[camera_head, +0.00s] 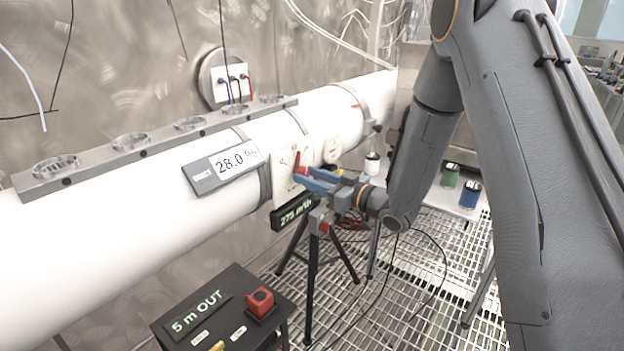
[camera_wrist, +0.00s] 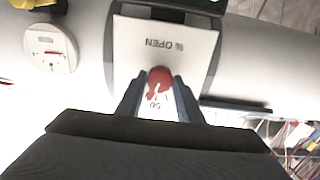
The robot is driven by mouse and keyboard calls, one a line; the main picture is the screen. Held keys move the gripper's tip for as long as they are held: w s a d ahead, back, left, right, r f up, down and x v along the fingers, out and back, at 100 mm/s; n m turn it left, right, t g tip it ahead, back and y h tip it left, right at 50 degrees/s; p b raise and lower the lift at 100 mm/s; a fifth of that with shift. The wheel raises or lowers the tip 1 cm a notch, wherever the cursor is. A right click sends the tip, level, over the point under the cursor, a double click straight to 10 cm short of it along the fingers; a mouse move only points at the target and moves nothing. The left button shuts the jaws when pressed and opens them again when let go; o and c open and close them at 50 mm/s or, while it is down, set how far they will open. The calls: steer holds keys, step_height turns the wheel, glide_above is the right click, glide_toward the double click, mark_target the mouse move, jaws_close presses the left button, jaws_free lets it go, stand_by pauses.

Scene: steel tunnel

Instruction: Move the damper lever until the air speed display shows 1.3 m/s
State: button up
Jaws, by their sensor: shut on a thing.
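The red damper lever (camera_head: 298,160) sits on a white scale plate (camera_head: 281,183) on the side of the white duct. My gripper (camera_head: 303,178) has its blue fingers shut on the lever, which also shows in the wrist view (camera_wrist: 158,78) between the two fingertips (camera_wrist: 157,95). The plate (camera_wrist: 135,45) there shows "% OPEN" upside down and a "50" beside the lever. The lever's exact setting is partly hidden. A dark display with green digits (camera_head: 294,214) hangs below the plate; it seems to read 275 or 2.75, its unit too small to tell.
A round gauge (camera_head: 332,150) is right of the plate. A tripod (camera_head: 312,270) and cables are below my gripper.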

steer(key=shift+n, duration=0.3)
steer(key=o, duration=1.1)
steer(key=shift+s, duration=0.1)
steer(key=shift+c, duration=0.2)
steer(key=shift+d, duration=0.1)
steer(key=b+v, duration=0.1)
steer(key=v, duration=0.6)
steer(key=shift+s+d+b, duration=0.2)
steer(key=shift+s+b, duration=0.05)
steer(key=shift+b, duration=0.15)
steer(key=shift+w, duration=0.1)
